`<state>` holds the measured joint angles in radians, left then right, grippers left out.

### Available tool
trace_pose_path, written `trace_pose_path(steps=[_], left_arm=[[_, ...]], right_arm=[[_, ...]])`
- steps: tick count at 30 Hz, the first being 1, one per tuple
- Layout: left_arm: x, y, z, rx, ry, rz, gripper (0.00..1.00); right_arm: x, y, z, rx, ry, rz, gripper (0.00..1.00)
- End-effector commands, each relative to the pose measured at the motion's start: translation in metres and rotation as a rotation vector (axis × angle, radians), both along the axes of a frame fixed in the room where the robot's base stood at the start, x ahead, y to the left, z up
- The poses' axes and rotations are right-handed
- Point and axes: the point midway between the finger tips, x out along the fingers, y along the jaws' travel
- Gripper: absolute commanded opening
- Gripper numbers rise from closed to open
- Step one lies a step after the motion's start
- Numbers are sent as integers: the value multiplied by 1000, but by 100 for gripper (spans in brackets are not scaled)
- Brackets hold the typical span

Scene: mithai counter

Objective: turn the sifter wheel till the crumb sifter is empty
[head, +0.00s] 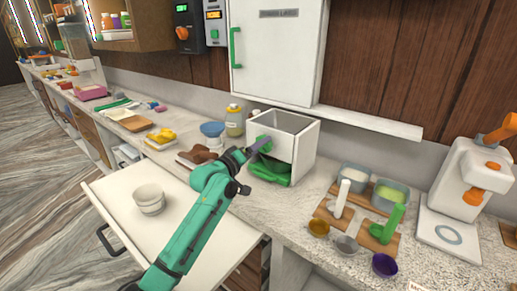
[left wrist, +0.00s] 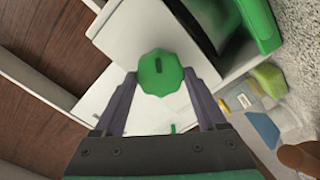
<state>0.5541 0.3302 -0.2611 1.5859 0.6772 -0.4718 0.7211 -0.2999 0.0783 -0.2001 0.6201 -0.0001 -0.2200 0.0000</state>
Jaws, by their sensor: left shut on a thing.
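The crumb sifter is a white box (head: 304,152) with an open grey top, standing on the counter in the middle of the head view. Its green wheel (left wrist: 160,68) is a faceted knob with a dark slot, seen face-on in the left wrist view. My left gripper (head: 256,147) is at the box's front face. In the left wrist view its two fingers (left wrist: 162,79) are shut on the wheel, one on each side. A green tray (head: 275,169) sits in the opening low in the box, partly behind my arm. I cannot see any crumbs in the hopper. My right gripper is not in view.
Jars (head: 235,121) and a blue bowl (head: 212,129) stand left of the sifter. Boards, tubs and small cups (head: 384,265) stand to its right, and a white machine (head: 464,180) beyond.

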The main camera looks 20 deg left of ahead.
Motion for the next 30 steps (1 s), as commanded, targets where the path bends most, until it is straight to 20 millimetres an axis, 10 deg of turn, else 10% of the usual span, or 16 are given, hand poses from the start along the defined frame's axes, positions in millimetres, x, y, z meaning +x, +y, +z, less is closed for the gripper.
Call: trace_pose_path(steps=[13,14,16,30], left_arm=[[0,-2,-7,12,11,-5,18],[0,-2,-7,12,11,-5,81],[0,-2,-6,12,10,-5,100],[-29,11,-5,13,2,-1,100]], right_arm=[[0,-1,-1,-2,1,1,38],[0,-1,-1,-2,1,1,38],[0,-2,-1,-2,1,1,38],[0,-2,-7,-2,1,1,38]])
